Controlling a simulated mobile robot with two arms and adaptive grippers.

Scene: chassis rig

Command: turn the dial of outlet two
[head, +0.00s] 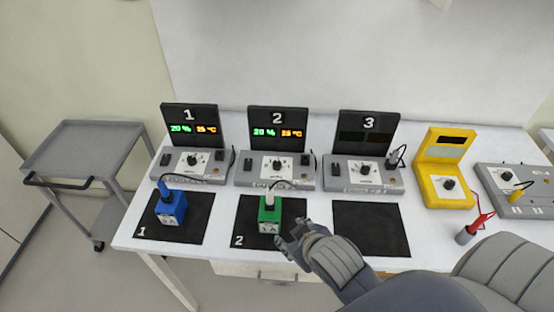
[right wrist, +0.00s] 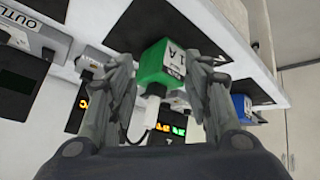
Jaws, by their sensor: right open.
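Outlet two (head: 275,184) is the middle grey unit, with a black panel (head: 278,120) marked 2 behind it showing lit green and orange readings. Its dial (head: 277,167) is a dark knob on a white face in the head view. A green block (head: 269,212) with a white plug stands on the black mat in front of it. My right gripper (head: 291,238) is open near the block's right front side, away from the dial. In the right wrist view the green block (right wrist: 158,66) appears between the spread fingers; I cannot tell whether they touch it. My left gripper is not in view.
Outlet one (head: 190,178) stands left, with a blue block (head: 171,208) on its mat. Outlet three (head: 362,190) stands right, its display dark and its mat (head: 371,240) bare. A yellow device (head: 445,192) and a red probe (head: 465,236) are further right. A grey cart (head: 95,137) stands left.

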